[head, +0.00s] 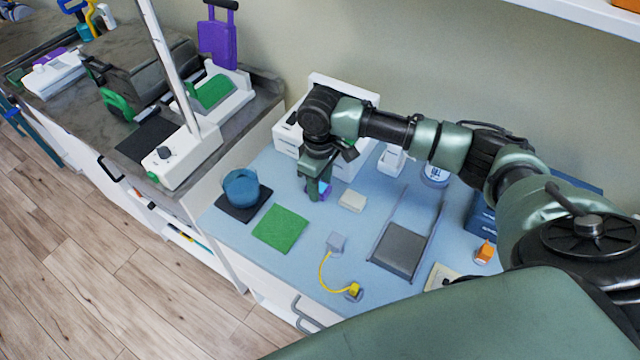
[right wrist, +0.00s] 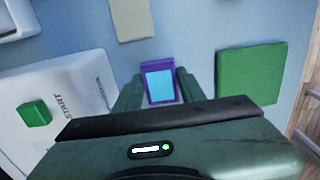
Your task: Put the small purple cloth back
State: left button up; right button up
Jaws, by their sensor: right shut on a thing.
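My right gripper (head: 319,196) is low over the blue table top, fingers pointing down. It is shut on a small purple thing (head: 324,188), which I take to be the small purple cloth. In the right wrist view, this purple thing (right wrist: 148,98) shows a purple border around a light blue face, between the fingertips of my right gripper (right wrist: 160,88). I cannot tell whether it touches the table. A flat green square (head: 280,229) lies in front of the gripper, apart from it. My left gripper is not in view.
A blue bowl (head: 241,187) stands on a dark mat (head: 262,207) to the left. A beige block (head: 352,201) lies right of the gripper. A white box with a green button (right wrist: 35,112) is close by. A grey pad (head: 400,249) and a yellow cord (head: 325,275) lie nearer the front.

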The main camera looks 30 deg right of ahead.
jog(key=shift+f, duration=0.5)
jog(key=o, duration=1.2)
jog(key=shift+f, duration=0.1)
notch_tip(320, 180, up, 12)
jog(key=shift+r+b, duration=0.15)
jog(key=shift+b, duration=0.8)
